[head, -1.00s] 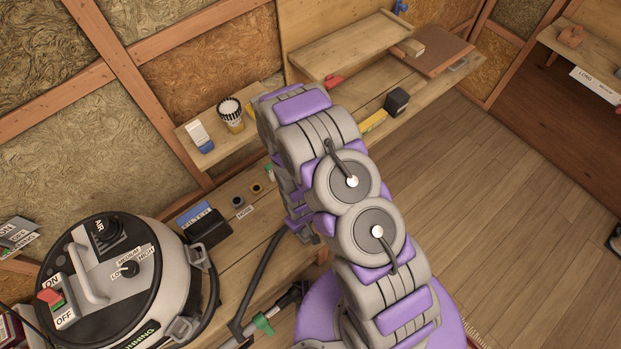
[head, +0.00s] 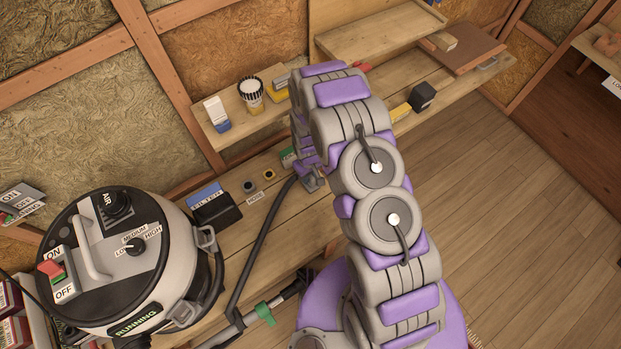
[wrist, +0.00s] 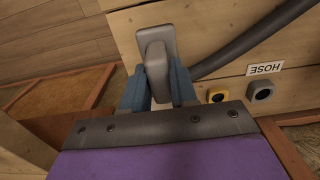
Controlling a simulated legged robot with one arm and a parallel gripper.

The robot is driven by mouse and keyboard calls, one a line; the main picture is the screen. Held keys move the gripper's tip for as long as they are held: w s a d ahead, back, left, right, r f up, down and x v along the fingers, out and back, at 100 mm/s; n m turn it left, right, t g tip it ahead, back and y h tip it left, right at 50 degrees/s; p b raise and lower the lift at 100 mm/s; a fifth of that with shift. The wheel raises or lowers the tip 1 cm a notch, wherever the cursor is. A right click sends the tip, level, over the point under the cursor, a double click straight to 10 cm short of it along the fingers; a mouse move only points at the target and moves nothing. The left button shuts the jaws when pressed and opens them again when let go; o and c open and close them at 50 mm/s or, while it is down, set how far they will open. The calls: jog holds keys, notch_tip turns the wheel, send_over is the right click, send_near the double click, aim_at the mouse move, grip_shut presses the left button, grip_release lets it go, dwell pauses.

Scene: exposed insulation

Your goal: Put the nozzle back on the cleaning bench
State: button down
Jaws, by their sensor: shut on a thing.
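My gripper (wrist: 158,88) has its two blue fingers around the grey nozzle (wrist: 157,48) in the wrist view and is shut on it. The nozzle is over or against the wooden bench; I cannot tell whether it touches. In the head view my gripper (head: 312,182) is above the bench (head: 290,235), mostly hidden by my arm. The dark hose (head: 258,245) runs across the bench to the gripper; it also shows in the wrist view (wrist: 240,42). A HOSE label (wrist: 265,68) and a round black port (wrist: 260,90) are to the right of the nozzle there.
The vacuum (head: 130,260), labelled RUNNING, fills the bench's left. A FILTER box (head: 214,207) stands beside it. A shelf behind holds a striped cup (head: 251,95) and a white-and-blue bottle (head: 217,114). A long workbench (head: 455,92) is at the back right. The floor (head: 500,190) on the right is clear.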

jog(key=shift+w+a+f, duration=0.1)
jog(key=shift+w+a, duration=0.1)
jog(key=shift+a, duration=0.1)
jog(key=shift+a+f, duration=0.15)
jog(key=shift+f, duration=0.15)
jog(key=d+f, duration=0.1)
jog(key=f+b, duration=0.1)
jog(key=shift+d+f, duration=0.3)
jog(key=shift+d, duration=0.25)
jog(key=shift+a, duration=0.2)
jog(key=c, duration=1.3)
grip_release()
jog(key=shift+a+f, duration=0.1)
jog(key=shift+a, duration=0.2)
jog(key=shift+c, duration=0.2)
jog(key=o, duration=0.3)
jog(key=shift+a, duration=0.35)
jog(key=shift+o, duration=0.8)
jog(key=shift+d, duration=0.7)
jog(key=r, duration=0.2)
jog(key=a+r+p, duration=0.1)
jog(key=r, duration=0.1)
jog(key=shift+r, duration=0.2)
jog(key=r, duration=0.2)
jog(key=r+p, duration=0.1)
jog(key=r, duration=0.4)
jog(key=shift+d+r+p, duration=0.3)
jog(key=shift+d+p, duration=0.1)
jog(key=shift+r, duration=0.15)
jog(key=shift+a, duration=0.2)
